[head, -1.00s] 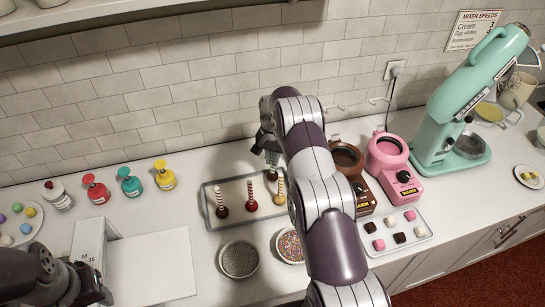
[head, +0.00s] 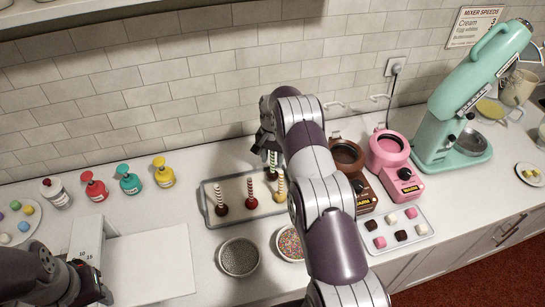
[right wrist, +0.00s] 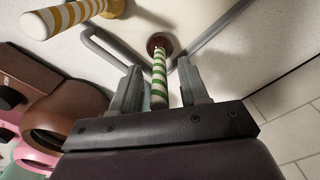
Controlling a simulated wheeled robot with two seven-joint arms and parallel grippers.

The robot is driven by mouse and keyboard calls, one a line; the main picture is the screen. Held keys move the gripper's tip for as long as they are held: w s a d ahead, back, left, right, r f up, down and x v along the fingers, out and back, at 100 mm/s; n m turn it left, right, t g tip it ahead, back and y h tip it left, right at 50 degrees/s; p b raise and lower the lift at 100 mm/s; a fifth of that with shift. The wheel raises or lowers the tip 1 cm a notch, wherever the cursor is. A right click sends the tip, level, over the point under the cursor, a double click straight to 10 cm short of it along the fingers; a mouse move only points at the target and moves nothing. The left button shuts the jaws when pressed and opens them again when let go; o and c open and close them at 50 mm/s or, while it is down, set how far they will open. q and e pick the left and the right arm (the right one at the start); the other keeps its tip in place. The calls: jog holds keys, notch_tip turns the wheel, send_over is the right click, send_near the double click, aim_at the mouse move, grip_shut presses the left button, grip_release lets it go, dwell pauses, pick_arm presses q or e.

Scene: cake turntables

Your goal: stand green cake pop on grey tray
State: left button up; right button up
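The green cake pop (head: 272,162) has a green-and-white striped stick pointing up and a dark brown cake at the bottom. It stands upright at the back of the grey tray (head: 207,200). In the right wrist view the green cake pop (right wrist: 159,75) lies between the fingers of my right gripper (right wrist: 159,68), with a gap on each side. My right gripper (head: 268,143) is open around the upper stick, partly hidden by my arm. My left gripper (head: 92,284) is at the lower left, away from the tray; its fingers are unclear.
Brown (head: 347,158) and pink (head: 388,150) warmers stand to the right. Bowls of sprinkles (head: 239,257) are in front. The wall is close behind.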

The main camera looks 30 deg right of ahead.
jog(key=shift+r, duration=0.25)
notch_tip(320, 180, up, 6)
jog(key=shift+p, duration=0.6)
notch_tip(320, 180, up, 7)
jog(key=p, duration=0.7)
jog(key=shift+s+f, duration=0.1)
jog(key=shift+f, duration=0.3)
